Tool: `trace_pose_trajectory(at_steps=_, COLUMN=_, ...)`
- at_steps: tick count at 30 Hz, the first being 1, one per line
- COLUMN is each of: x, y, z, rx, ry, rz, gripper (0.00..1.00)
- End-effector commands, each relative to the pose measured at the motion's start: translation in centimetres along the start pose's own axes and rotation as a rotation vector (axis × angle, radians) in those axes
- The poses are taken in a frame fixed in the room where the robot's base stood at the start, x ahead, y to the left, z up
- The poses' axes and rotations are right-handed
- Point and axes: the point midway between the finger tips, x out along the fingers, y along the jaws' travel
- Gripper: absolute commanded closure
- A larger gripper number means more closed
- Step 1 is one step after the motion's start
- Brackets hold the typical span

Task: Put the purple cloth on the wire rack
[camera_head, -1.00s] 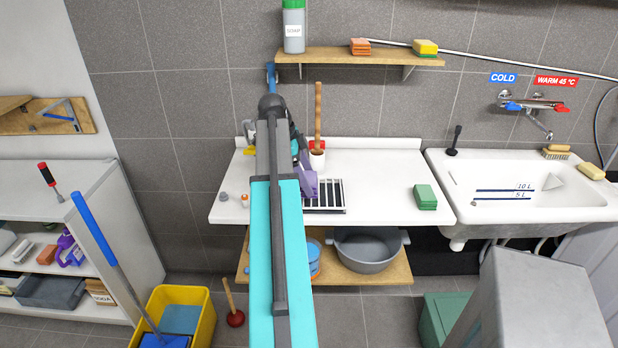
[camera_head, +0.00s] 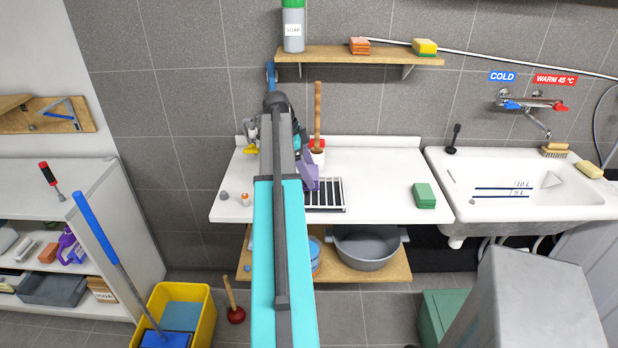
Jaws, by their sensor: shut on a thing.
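The purple cloth (camera_head: 309,176) hangs from my gripper (camera_head: 304,157), just right of my arm. My gripper is shut on it, though the arm and the cloth hide most of the fingers. The wire rack (camera_head: 331,196) lies on the white worktop, with dark slots between pale bars. The cloth's lower end overlaps the rack's left part in the picture. I cannot tell whether it touches the rack. My arm hides the rack's left end.
A plunger with a wooden handle (camera_head: 318,112) stands behind the rack. A small grey piece (camera_head: 224,196) and an orange-topped item (camera_head: 245,199) stand at the left.

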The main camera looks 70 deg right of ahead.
Motion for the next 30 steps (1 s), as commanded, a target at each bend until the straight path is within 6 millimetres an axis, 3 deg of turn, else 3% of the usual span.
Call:
trace_pose_trajectory(at_steps=10, x=2.6, y=0.2, z=1.1, rx=-0.002, ry=0.000, rz=0.001, gripper=0.41)
trace_pose_trajectory(at_steps=24, x=3.1, y=0.1, z=1.4, rx=-0.001, ry=0.000, rz=0.000, gripper=0.41)
trace_pose_trajectory(at_steps=25, x=3.0, y=0.1, z=1.4, rx=-0.001, ry=0.000, rz=0.000, gripper=0.19)
trace_pose_trajectory(at_steps=28, x=3.0, y=0.1, z=1.3, rx=-0.001, ry=0.000, rz=0.000, gripper=0.04)
trace_pose_trajectory(at_steps=30, x=3.0, y=0.1, z=1.3, rx=-0.001, ry=0.000, rz=0.000, gripper=0.04)
